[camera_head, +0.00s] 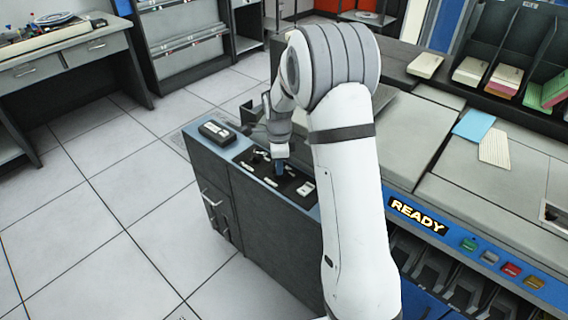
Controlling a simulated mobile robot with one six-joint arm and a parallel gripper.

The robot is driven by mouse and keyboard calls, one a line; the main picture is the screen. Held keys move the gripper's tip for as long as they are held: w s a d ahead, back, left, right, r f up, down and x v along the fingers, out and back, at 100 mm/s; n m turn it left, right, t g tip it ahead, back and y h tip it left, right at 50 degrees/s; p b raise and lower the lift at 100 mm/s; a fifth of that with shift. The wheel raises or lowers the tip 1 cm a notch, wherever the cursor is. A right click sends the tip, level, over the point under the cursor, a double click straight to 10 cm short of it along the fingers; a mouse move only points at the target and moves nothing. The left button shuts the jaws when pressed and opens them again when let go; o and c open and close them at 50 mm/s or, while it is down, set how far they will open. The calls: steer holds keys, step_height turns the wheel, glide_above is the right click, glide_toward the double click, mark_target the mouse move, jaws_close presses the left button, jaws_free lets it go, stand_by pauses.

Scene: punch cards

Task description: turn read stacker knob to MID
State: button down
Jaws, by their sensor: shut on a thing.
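My gripper (279,168) points down at the black control panel (265,185) on top of the dark cabinet, left of the blue machine. It is shut on a knob on that panel. The knob is mostly hidden by the fingers, so I cannot tell which position it points to. Another small dark knob (257,157) and white label plates show beside the gripper. The panel lettering is too small to read.
A black box-shaped device (216,131) lies on the cabinet's left end. The machine at right has a READY sign (418,215) and coloured buttons. Card stacks (425,65) and loose cards (494,148) lie on it. The tiled floor at left is clear.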

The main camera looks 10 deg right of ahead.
steer(key=shift+w+a+r, duration=0.15)
steer(key=shift+w, duration=0.05)
steer(key=c, duration=1.5)
jaws_free()
step_height(320, 180, up, 8)
steer(key=shift+f, duration=0.2)
steer(key=shift+s+r, duration=0.1)
steer(key=s+r+n+t+p, duration=0.1)
steer(key=s+r+n+p, duration=0.2)
steer(key=s+r+n, duration=0.9)
steer(key=s+n+p, duration=0.1)
steer(key=s+n, duration=0.1)
steer(key=s, duration=0.3)
steer(key=s+r+n+t, duration=0.1)
steer(key=s+n, duration=0.2)
steer(key=s, duration=0.3)
steer(key=s+d+n+p, duration=0.1)
steer(key=s+n, duration=0.1)
steer(key=s, duration=0.4)
steer(key=shift+s+r+n+t+p, duration=0.1)
steer(key=shift+r+n+t+p, duration=0.2)
steer(key=shift+n, duration=0.1)
